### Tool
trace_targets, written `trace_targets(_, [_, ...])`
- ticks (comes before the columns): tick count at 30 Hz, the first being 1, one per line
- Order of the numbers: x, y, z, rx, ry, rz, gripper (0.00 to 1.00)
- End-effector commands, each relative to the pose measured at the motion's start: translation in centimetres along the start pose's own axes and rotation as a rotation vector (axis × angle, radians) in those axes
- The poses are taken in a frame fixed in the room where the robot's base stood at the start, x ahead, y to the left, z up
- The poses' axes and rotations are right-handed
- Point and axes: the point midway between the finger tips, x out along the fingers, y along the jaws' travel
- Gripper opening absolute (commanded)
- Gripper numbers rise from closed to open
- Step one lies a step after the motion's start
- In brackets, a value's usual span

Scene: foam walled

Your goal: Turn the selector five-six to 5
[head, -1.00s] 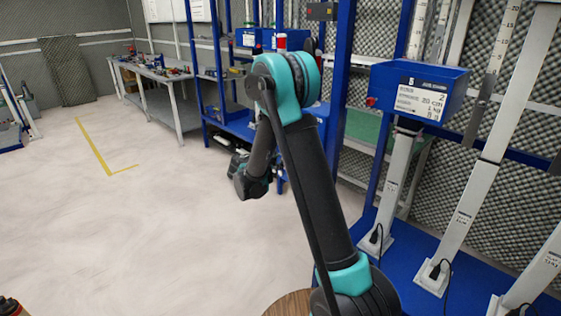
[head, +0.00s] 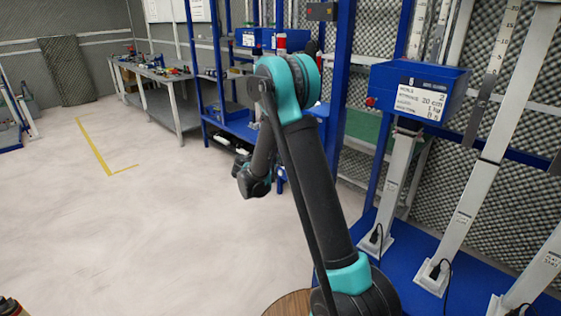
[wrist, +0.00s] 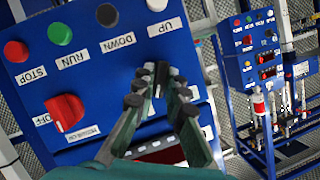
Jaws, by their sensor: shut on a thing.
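In the wrist view a tilted blue control panel (wrist: 30,92) fills the left and middle. My gripper (wrist: 160,75) reaches over it, its dark padded fingers nearly parallel and shut on a knob at the panel face. I take this knob to be the selector five-six; the fingers hide it and its pointer, so its setting cannot be read. In the head view the gripper's tips cannot be made out.
Red STOP (wrist: 16,51), green RUN (wrist: 60,34), black DOWN (wrist: 107,15) and white UP (wrist: 157,4) buttons sit close to the fingers. Another blue panel (wrist: 252,40) is at right. The head view shows blue racks (head: 343,90), a workbench (head: 160,72) and clear floor at left.

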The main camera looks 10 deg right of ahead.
Motion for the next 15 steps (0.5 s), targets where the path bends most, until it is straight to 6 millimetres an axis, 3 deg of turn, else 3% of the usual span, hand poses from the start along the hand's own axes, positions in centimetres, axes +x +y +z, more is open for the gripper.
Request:
trace_targets(8, [-0.03, 0.00, 0.02, -0.046, 0.000, 0.020, 0.00])
trace_targets(15, [-0.03, -0.12, 0.07, -0.185, -0.001, 0.078, 0.00])
